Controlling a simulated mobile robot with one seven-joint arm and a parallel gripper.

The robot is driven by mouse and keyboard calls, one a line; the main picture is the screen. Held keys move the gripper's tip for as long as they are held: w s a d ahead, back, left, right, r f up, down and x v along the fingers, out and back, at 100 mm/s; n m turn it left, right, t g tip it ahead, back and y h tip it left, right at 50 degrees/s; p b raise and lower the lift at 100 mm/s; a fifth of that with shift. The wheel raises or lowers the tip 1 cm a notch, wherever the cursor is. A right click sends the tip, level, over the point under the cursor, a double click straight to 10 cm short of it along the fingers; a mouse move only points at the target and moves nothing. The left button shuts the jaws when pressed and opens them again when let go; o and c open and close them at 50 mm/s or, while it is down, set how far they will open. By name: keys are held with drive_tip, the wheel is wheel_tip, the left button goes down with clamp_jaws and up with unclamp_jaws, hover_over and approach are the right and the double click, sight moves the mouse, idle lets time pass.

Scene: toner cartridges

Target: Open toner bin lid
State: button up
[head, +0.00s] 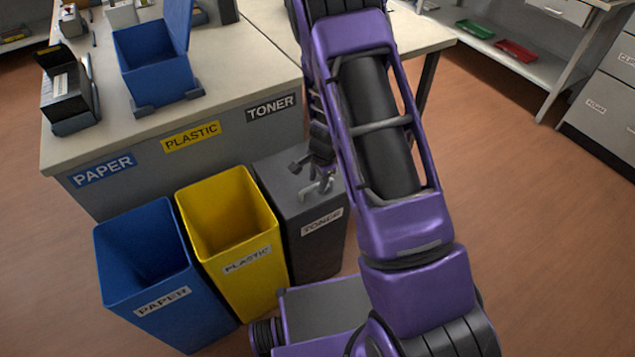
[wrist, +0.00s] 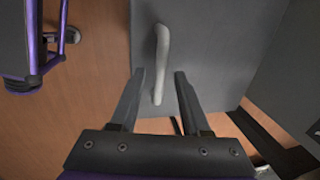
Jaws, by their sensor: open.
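The dark grey toner bin (head: 318,247) stands to the right of the yellow bin, with a TONER label on its front. Its flat lid (head: 277,172) lies closed on top. A light grey handle (head: 318,186) sits on the lid, and in the wrist view the handle (wrist: 160,60) runs lengthwise on the grey lid (wrist: 215,50). My gripper (wrist: 160,75) is open, its two fingers on either side of the handle's near end. I cannot tell whether they touch it. In the head view my arm partly hides the lid and gripper.
The open yellow PLASTIC bin (head: 228,215) and open blue PAPER bin (head: 150,265) stand to the left. A table (head: 215,100) behind the bins holds a blue box (head: 155,65) and a black box (head: 68,90). Brown floor is clear to the right.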

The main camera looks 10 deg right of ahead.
clamp_jaws()
idle(0.3)
idle(1.2)
